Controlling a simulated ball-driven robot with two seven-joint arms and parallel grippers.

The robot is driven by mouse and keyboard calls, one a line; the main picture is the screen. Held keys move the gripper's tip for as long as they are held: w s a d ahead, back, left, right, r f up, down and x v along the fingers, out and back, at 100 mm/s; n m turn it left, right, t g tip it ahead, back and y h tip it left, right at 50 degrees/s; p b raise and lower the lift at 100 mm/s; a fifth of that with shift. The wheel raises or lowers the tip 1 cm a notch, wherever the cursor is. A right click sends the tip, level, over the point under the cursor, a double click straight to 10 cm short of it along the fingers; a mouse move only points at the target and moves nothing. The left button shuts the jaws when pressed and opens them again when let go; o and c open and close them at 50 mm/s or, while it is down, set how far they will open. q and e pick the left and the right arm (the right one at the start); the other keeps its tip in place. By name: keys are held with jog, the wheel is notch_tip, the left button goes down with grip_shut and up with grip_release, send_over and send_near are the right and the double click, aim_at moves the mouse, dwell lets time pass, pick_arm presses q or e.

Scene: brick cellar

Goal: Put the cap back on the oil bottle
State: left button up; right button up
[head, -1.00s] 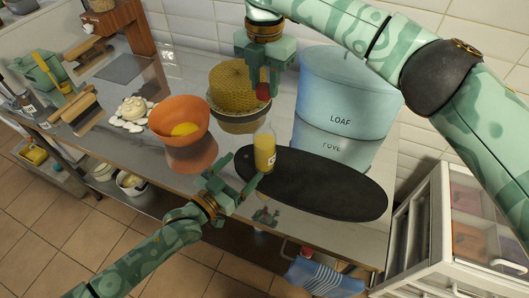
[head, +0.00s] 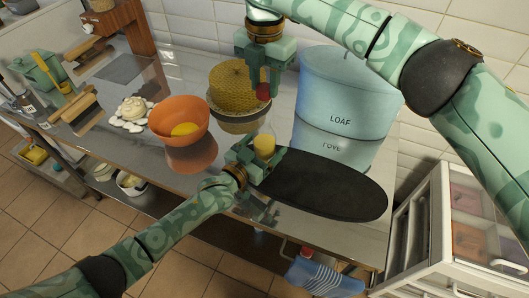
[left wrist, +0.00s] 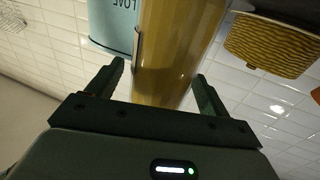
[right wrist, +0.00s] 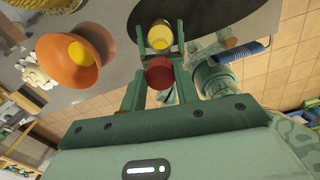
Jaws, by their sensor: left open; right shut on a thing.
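The oil bottle (head: 264,146) holds yellow oil and stands upright, uncapped, at the left end of the dark oval board. In the left wrist view the bottle (left wrist: 180,45) rises between the two fingers of my left gripper (left wrist: 157,90), which is open with gaps visible beside the glass. In the head view my left gripper (head: 261,160) is low at the bottle and hides its lower part. My right gripper (head: 263,88) is shut on the red cap (head: 263,92), above the bottle. In the right wrist view the cap (right wrist: 160,73) appears just below the bottle's open top (right wrist: 160,35).
The dark board (head: 325,187) lies on the shiny counter. An orange bowl (head: 180,121) with yellow contents is to the left. A woven yellow basket (head: 232,88) stands behind, and a blue LOAF bin (head: 345,95) is behind at the right.

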pick_arm(q)
jog(key=shift+x, duration=0.85)
jog(key=c, duration=1.5)
pick_arm(e)
send_over(265, 122)
jog(key=shift+w+f, duration=0.1)
jog(key=shift+f, duration=2.4)
jog(key=shift+f, duration=0.85)
jog(key=shift+f, duration=0.55)
